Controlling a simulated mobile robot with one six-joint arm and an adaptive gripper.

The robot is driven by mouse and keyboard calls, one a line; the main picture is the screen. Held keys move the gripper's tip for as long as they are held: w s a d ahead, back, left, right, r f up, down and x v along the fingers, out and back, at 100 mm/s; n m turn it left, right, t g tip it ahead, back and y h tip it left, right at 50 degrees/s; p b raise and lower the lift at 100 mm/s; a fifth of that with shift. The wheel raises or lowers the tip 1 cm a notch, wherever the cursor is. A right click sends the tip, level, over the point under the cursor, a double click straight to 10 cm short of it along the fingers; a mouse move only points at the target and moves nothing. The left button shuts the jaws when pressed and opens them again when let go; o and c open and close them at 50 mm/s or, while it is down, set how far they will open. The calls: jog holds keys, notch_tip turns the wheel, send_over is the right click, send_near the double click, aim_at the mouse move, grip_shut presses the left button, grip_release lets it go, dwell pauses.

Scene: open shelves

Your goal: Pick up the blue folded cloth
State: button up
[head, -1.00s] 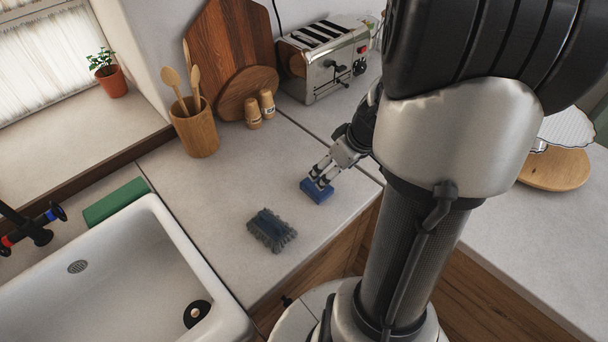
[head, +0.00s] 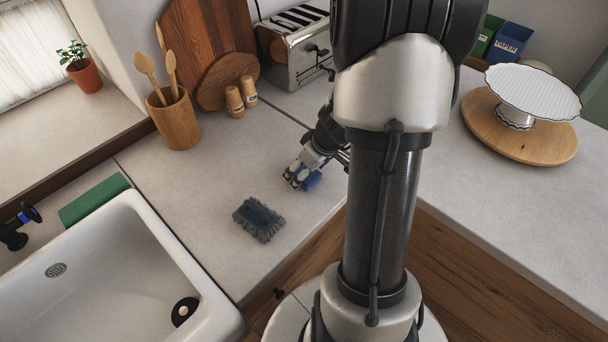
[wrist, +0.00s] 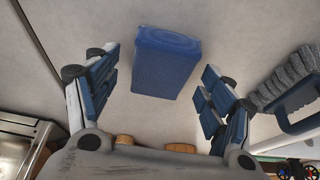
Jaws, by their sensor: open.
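The blue folded cloth (wrist: 165,65) lies on the pale counter, a small block-like shape in the wrist view. It sits ahead of the gap between the fingers and nothing grips it. My gripper (wrist: 160,85) is open, with one finger to each side of the cloth's line. In the head view the cloth (head: 312,181) is partly hidden behind my gripper (head: 296,180), which is low over the counter. I cannot tell whether a finger touches the cloth.
A grey-blue scrubbing brush (head: 259,218) lies close by, left of my gripper. The white sink (head: 180,250) is at lower left. A utensil pot (head: 174,120), shakers (head: 235,102) and a toaster (head: 292,52) stand behind. A cake stand (head: 532,95) is at right.

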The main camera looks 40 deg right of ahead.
jog(key=c, duration=1.1)
notch_tip(320, 180, up, 20)
jog(key=p, duration=0.8)
